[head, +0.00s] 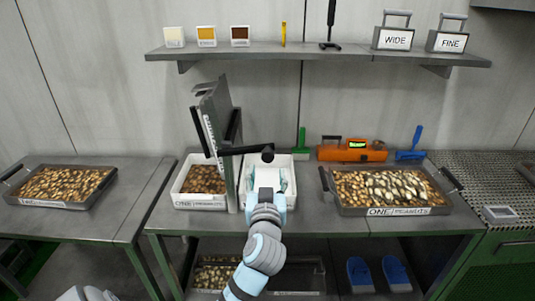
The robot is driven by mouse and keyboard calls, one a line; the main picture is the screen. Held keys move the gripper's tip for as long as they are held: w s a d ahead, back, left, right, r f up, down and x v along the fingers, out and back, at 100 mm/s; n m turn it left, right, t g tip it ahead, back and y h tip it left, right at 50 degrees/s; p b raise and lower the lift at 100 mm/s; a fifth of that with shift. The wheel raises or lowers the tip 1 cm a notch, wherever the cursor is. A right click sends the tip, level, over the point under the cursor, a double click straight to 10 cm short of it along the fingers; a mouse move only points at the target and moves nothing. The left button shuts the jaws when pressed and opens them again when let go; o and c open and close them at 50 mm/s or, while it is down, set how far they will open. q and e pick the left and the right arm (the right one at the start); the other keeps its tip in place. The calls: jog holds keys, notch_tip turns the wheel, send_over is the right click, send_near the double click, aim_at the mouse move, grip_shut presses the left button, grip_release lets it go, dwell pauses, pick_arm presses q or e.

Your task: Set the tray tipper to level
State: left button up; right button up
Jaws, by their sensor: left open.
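The tray tipper (217,120) stands on the middle table with its grey, labelled platform tilted steeply, near upright. A black bar with a round dark end (267,153) sticks out from it to the right. My left gripper (267,178) is open, over the white bin (286,205) to the right of the tipper. It is below and in front of the bar's end in the picture, and I see no contact. The bin's inside is partly hidden by my gripper and arm. My right gripper is not in view.
A white bin of peanuts (200,203) is left of the tipper. Peanut trays sit on the left table (62,205) and at right (410,211). An orange device (352,152), a green brush (301,147) and a blue tool (411,148) are behind. A shelf (320,55) runs above.

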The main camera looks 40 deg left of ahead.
aim_at(268, 159)
pick_arm(q)
jog(key=x, duration=1)
jog(key=shift+f+p, duration=0.1)
jog(key=shift+p, duration=0.25)
jog(key=shift+c, duration=0.3)
grip_shut()
